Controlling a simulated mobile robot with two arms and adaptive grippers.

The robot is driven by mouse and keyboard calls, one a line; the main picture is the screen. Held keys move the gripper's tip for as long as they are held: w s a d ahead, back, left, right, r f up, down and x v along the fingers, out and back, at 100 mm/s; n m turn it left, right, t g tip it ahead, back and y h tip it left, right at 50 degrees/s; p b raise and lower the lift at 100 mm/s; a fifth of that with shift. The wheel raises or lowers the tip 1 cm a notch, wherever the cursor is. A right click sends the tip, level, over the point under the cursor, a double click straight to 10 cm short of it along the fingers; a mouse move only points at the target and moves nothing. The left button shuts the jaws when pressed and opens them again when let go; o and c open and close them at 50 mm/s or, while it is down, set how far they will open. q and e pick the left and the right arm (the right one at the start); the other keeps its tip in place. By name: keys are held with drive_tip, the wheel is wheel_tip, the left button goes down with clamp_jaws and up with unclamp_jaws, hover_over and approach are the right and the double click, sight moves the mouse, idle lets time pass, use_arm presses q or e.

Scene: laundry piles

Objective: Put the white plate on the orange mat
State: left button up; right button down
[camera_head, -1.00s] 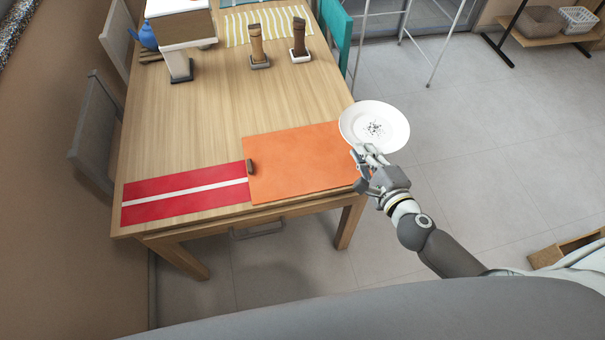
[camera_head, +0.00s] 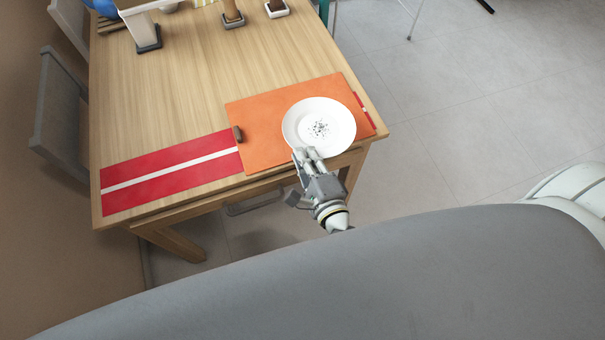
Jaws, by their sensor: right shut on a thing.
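The white plate (camera_head: 297,122) is round with dark specks in its middle. My right gripper (camera_head: 308,156) is shut on its near rim. In the picture the plate lies over the right part of the orange mat (camera_head: 252,120); I cannot tell whether it touches the mat or hangs just above it. The orange mat lies flat at the table's near right corner, and its left part is bare. My left gripper is not in view.
The wooden table (camera_head: 190,95) has a red mat with a white stripe (camera_head: 165,174) left of the orange mat. A small dark block (camera_head: 238,134) sits at the orange mat's left edge. Stands with dark bases (camera_head: 233,20) are at the back. A grey chair (camera_head: 58,115) is at the left.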

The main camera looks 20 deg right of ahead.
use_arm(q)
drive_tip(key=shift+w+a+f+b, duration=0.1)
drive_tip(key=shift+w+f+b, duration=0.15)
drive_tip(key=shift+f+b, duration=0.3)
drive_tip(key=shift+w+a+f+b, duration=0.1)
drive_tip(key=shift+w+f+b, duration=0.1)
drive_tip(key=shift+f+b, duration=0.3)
use_arm(e)
drive_tip(key=f, duration=0.3)
drive_tip(key=a+f, duration=0.1)
drive_tip(key=shift+s+f, duration=0.25)
drive_tip(key=shift+s, duration=0.05)
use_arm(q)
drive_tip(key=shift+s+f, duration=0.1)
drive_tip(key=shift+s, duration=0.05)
use_arm(e)
drive_tip(key=shift+a, duration=0.1)
drive_tip(key=shift+f, duration=0.2)
drive_tip(key=c, duration=1.6)
unclamp_jaws()
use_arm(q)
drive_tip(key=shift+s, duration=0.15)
use_arm(e)
drive_tip(key=shift+r, duration=0.1)
